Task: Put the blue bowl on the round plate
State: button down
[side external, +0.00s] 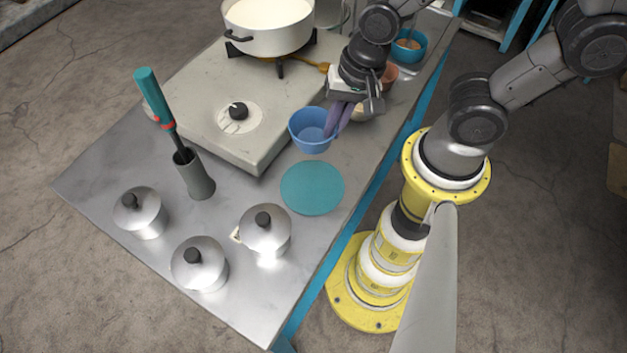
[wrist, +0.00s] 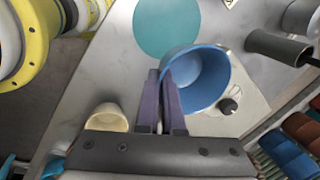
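The blue bowl (side external: 309,136) is at the front right corner of the stove block, just behind the round teal plate (side external: 312,188). In the wrist view the bowl (wrist: 207,72) is beside the fingers and the plate (wrist: 166,26) lies beyond it. My gripper (side external: 336,131) is at the bowl's right rim, with its purple fingers close together. In the wrist view the fingers (wrist: 161,72) pinch the bowl's near rim, one inside and one outside. I cannot tell whether the bowl touches the table.
A white pot (side external: 268,28) stands on the stove block (side external: 200,82). Several lidded metal canisters (side external: 265,230) and a grey holder (side external: 194,175) with a teal-handled tool are at the front and left. Another blue bowl (side external: 409,45) is at the back right. The plate is bare.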

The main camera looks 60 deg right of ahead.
aim_at(325, 181)
jog(key=shift+s+a+f+n, duration=0.3)
jog(key=shift+a+f, duration=0.25)
jog(key=shift+f, duration=0.85)
jog(key=shift+s+a+f+n, duration=0.3)
jog(key=shift+a+f, duration=0.3)
jog(key=shift+f, duration=0.8)
jog(key=shift+s+a+f+n, duration=0.2)
jog(key=shift+a+f+n, duration=0.3)
jog(key=shift+f, duration=0.9)
jog(key=shift+f, duration=0.2)
jog(key=c, duration=1.1)
grip_release()
jog(key=shift+o, duration=0.2)
jog(key=shift+r, duration=0.1)
jog(key=s+d+r+n+t, duration=0.1)
jog(key=d+r+n, duration=0.3)
jog(key=r, duration=0.8)
jog(key=s+d+r+n+t+h, duration=0.1)
jog(key=d+r+n+t, duration=0.1)
jog(key=d+r+n, duration=0.2)
jog(key=d+r, duration=0.3)
jog(key=r, duration=0.5)
jog(key=shift+s+d+r+n+h, duration=0.2)
jog(key=shift+s+r+n+h, duration=0.1)
jog(key=shift+s+n, duration=0.1)
